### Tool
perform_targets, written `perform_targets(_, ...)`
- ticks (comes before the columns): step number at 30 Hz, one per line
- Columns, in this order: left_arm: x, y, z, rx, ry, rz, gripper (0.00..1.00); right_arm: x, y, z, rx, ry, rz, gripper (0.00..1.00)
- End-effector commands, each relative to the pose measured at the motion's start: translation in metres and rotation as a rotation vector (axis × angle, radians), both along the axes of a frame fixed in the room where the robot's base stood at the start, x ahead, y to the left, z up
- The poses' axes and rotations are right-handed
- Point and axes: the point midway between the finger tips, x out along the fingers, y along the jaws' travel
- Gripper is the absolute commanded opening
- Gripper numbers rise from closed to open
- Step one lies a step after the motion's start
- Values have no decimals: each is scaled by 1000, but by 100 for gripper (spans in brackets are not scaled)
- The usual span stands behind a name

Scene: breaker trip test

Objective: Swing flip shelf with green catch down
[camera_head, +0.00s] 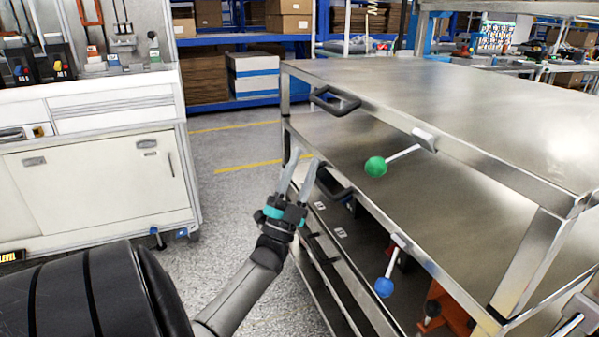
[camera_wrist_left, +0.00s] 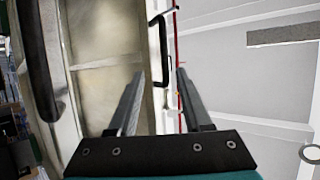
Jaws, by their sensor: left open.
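The flip shelf with the green catch (camera_head: 480,92) is the upper steel shelf. It looks about level, with a black handle (camera_head: 335,100) at its left front. Its green ball catch (camera_head: 376,166) sits on a short rod from a bracket at the front edge. My left gripper (camera_head: 305,156) is open and empty, pointing up beside the lower shelf's black handle (camera_head: 333,186), below and left of the upper handle. In the left wrist view, a black handle (camera_wrist_left: 161,45) lies ahead between the open fingers (camera_wrist_left: 159,80); I cannot tell which handle it is. My right gripper does not show.
A lower steel shelf (camera_head: 440,210) has a blue ball catch (camera_head: 384,287). An orange item (camera_head: 448,312) lies beneath it. A white cabinet (camera_head: 95,185) stands at the left. Grey floor (camera_head: 235,180) is free between cabinet and shelves.

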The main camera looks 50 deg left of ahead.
Motion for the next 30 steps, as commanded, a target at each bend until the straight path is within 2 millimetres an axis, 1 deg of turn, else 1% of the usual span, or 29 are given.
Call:
perform_targets(1,-4,-1,-6,-3,4,1,50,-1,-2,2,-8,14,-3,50)
perform_targets(3,-8,-3,-11,-2,3,1,50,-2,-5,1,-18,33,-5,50)
perform_targets(8,-13,-5,-17,0,2,1,50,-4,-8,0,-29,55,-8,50)
perform_targets(30,-13,-5,-17,-1,1,0,50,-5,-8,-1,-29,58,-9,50)
